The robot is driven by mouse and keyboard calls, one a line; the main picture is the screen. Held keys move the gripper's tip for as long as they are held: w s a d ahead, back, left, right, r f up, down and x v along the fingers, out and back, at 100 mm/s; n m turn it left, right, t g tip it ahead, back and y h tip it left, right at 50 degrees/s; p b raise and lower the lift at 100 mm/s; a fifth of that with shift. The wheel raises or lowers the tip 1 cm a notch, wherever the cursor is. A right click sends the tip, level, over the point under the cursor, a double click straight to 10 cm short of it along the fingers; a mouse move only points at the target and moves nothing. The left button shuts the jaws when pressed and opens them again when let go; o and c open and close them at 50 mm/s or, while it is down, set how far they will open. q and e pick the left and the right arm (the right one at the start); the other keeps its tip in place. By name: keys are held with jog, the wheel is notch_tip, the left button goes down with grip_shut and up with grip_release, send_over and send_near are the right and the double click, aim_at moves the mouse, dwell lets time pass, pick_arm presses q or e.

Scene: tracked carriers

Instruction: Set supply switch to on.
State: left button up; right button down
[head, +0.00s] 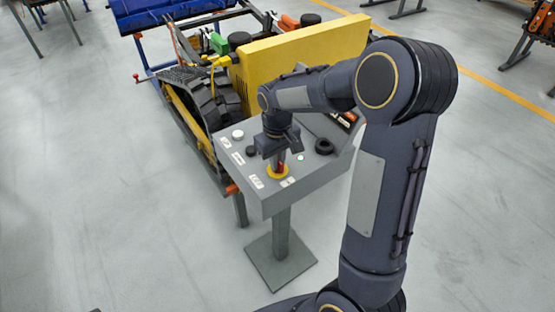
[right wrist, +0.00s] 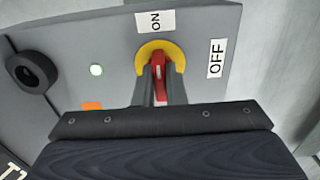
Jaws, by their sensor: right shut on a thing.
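The supply switch is a red handle (right wrist: 159,68) in a yellow ring (right wrist: 178,54) on a grey console panel. The ring also shows in the head view (head: 277,172). An ON label (right wrist: 154,21) is above the handle in the right wrist view, and an OFF label (right wrist: 216,58) is to its right. The handle lies upright in that view, roughly in line with ON. My right gripper (head: 281,164) reaches down to the panel and is shut on the handle; the fingers (right wrist: 160,93) hide its lower part. My left gripper is not in view.
A small green-white lamp (right wrist: 96,70) is lit beside the switch. A black round control (right wrist: 31,72) is farther left. The grey console (head: 226,168) stands on a post before a tracked carrier with a yellow panel (head: 300,55). The floor at left is clear.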

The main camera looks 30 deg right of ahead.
jog(key=shift+r, duration=0.1)
jog(key=c, duration=1.5)
grip_release()
notch_tip(320, 180, up, 8)
jog(key=shift+f, duration=0.1)
jog(key=s+a+m+t+y, duration=0.1)
jog(key=s+a+t, duration=0.1)
jog(key=s, duration=0.5)
jog(key=s+a+r+t+y, duration=0.1)
jog(key=s+a, duration=0.2)
jog(key=s, duration=0.4)
jog(key=s+a+m+t+y, duration=0.1)
jog(key=s+a+t, duration=0.1)
jog(key=s, duration=0.6)
jog(key=shift+a+r+m+t+y, duration=0.2)
jog(key=shift+m+t+y, duration=0.1)
jog(key=shift+y, duration=0.1)
